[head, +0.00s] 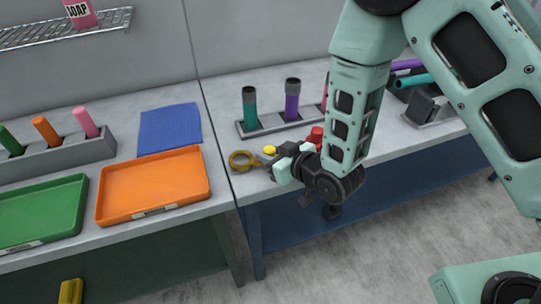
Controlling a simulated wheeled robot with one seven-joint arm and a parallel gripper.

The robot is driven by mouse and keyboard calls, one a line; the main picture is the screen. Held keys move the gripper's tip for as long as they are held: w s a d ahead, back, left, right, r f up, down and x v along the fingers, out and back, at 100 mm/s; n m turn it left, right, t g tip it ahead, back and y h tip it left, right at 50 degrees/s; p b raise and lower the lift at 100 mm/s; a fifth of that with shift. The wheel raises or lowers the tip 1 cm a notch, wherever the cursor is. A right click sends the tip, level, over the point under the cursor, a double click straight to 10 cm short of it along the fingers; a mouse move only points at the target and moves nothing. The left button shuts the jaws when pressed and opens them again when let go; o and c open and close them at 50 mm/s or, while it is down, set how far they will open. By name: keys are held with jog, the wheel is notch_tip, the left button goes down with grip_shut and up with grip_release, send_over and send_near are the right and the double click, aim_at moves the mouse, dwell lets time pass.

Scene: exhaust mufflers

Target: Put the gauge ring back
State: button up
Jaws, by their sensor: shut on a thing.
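The gauge ring (240,167), a mustard-yellow ring with a short handle to its right, is near the front left corner of the right-hand bench (222,112). My gripper (273,164) comes in from the right and is shut on the handle end of the ring. The fingertips are small and partly hidden by the gripper body. I cannot tell whether the ring touches the bench top or is just above it.
A yellow object (269,150) and a red object (316,136) are close to my gripper. Behind stands a grey rack (271,123) with coloured tubes. On the left are an orange tray (153,184), a green tray (42,212), a blue cloth (170,128) and a grey block with pegs (58,156).

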jog(key=shift+f, duration=0.55)
jog(key=shift+f, duration=0.2)
jog(key=o, duration=1.1)
jog(key=shift+c, duration=0.2)
jog(key=shift+r, duration=0.15)
